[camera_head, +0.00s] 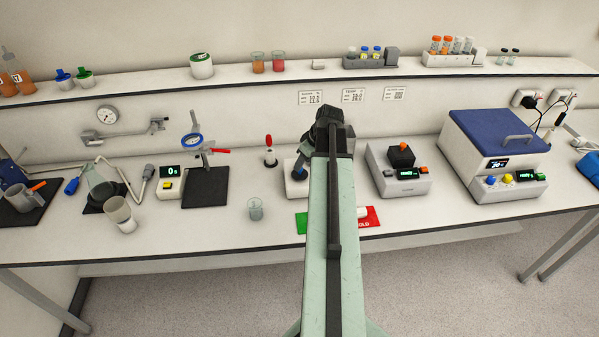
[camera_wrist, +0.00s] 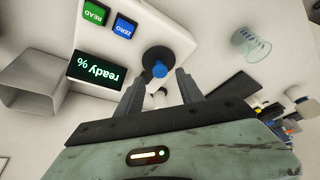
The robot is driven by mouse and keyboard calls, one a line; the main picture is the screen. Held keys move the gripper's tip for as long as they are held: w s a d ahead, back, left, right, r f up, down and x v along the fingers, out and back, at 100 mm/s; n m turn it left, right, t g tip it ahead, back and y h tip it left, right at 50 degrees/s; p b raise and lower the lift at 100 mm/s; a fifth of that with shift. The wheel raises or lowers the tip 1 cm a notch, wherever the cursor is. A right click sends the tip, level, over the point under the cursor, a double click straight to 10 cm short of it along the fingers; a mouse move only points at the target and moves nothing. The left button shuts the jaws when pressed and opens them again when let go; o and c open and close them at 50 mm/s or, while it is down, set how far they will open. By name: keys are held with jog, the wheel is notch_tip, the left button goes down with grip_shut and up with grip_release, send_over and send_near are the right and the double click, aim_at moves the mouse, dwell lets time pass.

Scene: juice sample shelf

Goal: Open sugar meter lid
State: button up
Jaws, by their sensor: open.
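The sugar meter is a pale box (camera_wrist: 140,35) in the wrist view with a green READ button, a blue ZERO button and a display reading "ready %". Its lid (camera_wrist: 154,54) is a round black disc with a blue knob (camera_wrist: 160,69); it looks down on the meter. My gripper (camera_wrist: 160,77) is open, with its two dark fingers on either side of the knob and nothing held. I cannot tell if they touch it. In the head view my arm hides most of the meter (camera_head: 295,187) and the fingers.
A small glass beaker (camera_head: 256,209) stands left of the meter; a beaker also shows in the wrist view (camera_wrist: 250,45). A green and red mat (camera_head: 370,217) lies in front. A grey device (camera_head: 400,187) stands to the right. A shelf edge (camera_head: 240,84) runs behind.

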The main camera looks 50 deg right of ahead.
jog(key=shift+b+x, duration=0.55)
jog(key=shift+x, duration=0.65)
jog(key=shift+w+f, duration=0.15)
jog(key=shift+f, duration=0.25)
jog(key=shift+r, duration=0.1)
grip_shut()
